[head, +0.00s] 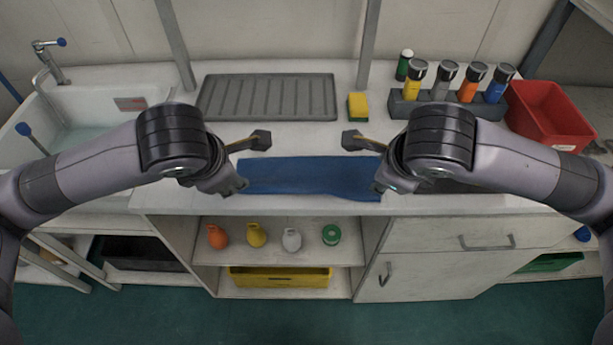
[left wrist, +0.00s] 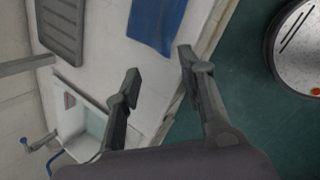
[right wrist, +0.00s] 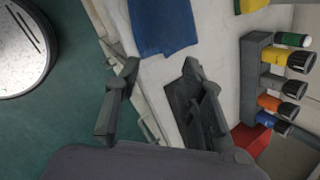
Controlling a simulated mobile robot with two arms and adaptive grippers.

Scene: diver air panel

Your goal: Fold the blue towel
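The blue towel (head: 310,178) lies as a long flat strip along the front of the white counter, its length running left to right. My left gripper (head: 250,163) is open at the towel's left end. My right gripper (head: 365,163) is open at its right end and hides part of that end. In the left wrist view, the towel (left wrist: 158,22) is beyond the spread, empty fingers (left wrist: 158,66). In the right wrist view, the towel (right wrist: 163,26) is likewise beyond the open fingers (right wrist: 160,68). Neither gripper holds the cloth.
A grey ribbed drainer (head: 267,97) and a yellow sponge (head: 358,106) lie behind the towel. A sink (head: 80,115) is at left. A grey rack (head: 400,108) of several bottles and a red bin (head: 548,114) stand at right. Bare counter separates towel and drainer.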

